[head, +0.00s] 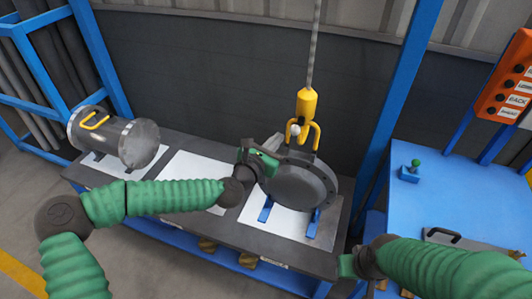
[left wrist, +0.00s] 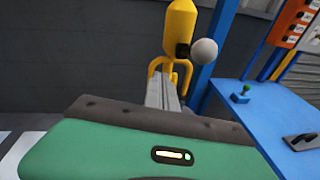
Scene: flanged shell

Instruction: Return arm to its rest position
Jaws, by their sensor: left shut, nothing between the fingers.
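The flanged shell (head: 302,188) is a dark grey round body that sits on blue supports at the right of the bench. A yellow hoist hook (head: 306,104) hangs over it, with yellow prongs at the shell's top. A pale ball (head: 295,130) shows beside the hook, also in the left wrist view (left wrist: 204,52). My left gripper (head: 276,143) is shut and empty at the shell's upper left, close to the hook. In the left wrist view its fingers (left wrist: 164,90) point toward the hook. My right gripper (head: 348,266) is low at the right; its fingers are unclear.
A grey cylinder (head: 113,138) with a yellow handle lies at the bench's left. A white panel (head: 185,178) on the bench between them looks bare. A blue table (head: 425,200) with a green-knobbed control (head: 411,174) stands right, below an orange button box (head: 507,85). A blue post (head: 400,90) rises behind.

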